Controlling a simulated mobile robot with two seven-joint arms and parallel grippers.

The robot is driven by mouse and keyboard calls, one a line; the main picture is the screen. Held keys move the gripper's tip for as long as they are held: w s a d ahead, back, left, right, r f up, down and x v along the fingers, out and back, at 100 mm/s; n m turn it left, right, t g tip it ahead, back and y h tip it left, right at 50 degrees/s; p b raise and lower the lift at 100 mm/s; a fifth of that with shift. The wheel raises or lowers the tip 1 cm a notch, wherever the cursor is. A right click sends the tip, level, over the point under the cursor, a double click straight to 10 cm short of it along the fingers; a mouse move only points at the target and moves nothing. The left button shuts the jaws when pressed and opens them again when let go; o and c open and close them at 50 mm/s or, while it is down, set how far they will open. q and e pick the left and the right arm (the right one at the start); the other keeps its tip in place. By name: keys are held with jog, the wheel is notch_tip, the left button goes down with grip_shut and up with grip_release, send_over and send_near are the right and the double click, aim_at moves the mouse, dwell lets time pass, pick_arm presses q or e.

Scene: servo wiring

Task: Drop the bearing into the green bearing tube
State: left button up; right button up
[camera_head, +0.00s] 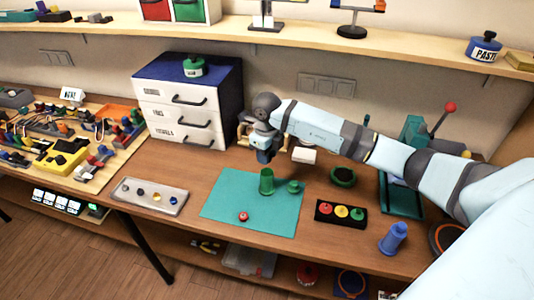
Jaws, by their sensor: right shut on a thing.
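The green bearing tube (266,182) stands upright on the teal mat (225,200). My right gripper (264,157) points down just above and behind the tube in the picture, apart from it. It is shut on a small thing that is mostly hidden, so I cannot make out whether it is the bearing. A grey tray (148,205) to the left holds several small round pieces in dark, yellow, blue and light colours. My left gripper is not in view.
A small green part (293,187) and a red part (243,216) lie on the mat. The drawer cabinet (190,118) is behind left.

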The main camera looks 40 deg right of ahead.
jog(key=shift+f+b, duration=1.65)
jog(key=shift+f, duration=0.8)
jog(key=shift+f, duration=0.15)
jog(key=o, duration=1.5)
jog(key=shift+r+p, duration=1.7)
jog(key=shift+r, duration=1.85)
